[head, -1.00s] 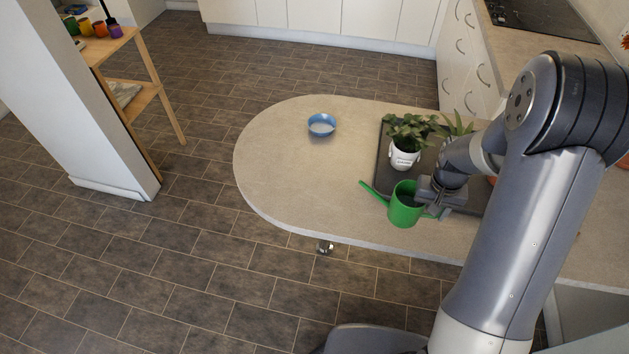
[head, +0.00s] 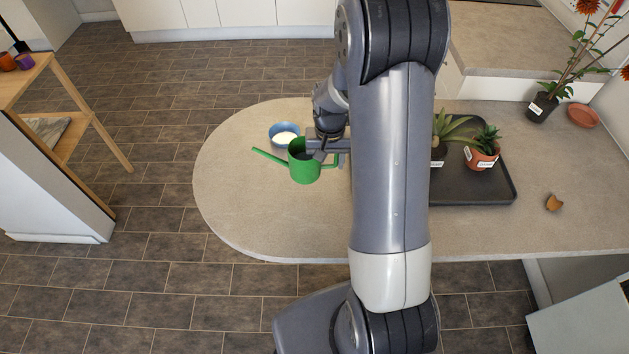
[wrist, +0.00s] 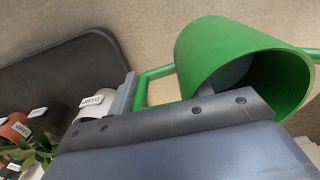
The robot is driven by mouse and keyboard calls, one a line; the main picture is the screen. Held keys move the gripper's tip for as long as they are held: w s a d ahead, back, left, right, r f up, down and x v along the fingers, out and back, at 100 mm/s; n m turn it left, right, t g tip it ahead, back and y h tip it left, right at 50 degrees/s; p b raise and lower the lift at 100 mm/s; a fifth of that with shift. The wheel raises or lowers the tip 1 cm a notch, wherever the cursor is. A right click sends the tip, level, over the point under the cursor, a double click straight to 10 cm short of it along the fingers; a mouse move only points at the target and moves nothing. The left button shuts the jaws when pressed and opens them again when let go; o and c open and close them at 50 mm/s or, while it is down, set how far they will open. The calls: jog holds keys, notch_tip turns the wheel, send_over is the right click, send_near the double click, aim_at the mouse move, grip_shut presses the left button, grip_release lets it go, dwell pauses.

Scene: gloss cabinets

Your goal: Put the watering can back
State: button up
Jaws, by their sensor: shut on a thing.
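The green watering can (head: 304,166) is in my gripper (head: 328,146), its spout pointing left in the head view. It looks upright and appears held over the counter, but I cannot tell how high. In the wrist view the can (wrist: 225,60) shows its open top, with its handle (wrist: 152,82) at the jaws. My gripper is shut on the can on its handle side. My arm hides part of the counter and tray behind it.
A blue bowl (head: 284,136) with pale contents stands just behind the can. A dark tray (head: 475,192) with potted plants lies to the right. A broken terracotta piece (head: 553,202) and an orange saucer (head: 583,116) lie farther right. The counter's rounded left end (head: 235,190) is clear.

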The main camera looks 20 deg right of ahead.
jog(key=shift+f+p, duration=0.5)
jog(key=shift+f, duration=3.4)
jog(key=shift+f, duration=0.2)
jog(key=o, duration=1.4)
jog(key=shift+s, duration=0.1)
jog(key=shift+c, duration=0.2)
jog(key=shift+r, duration=0.15)
notch_tip(320, 180, up, 12)
jog(key=shift+r+b, duration=0.1)
jog(key=shift+b, duration=0.8)
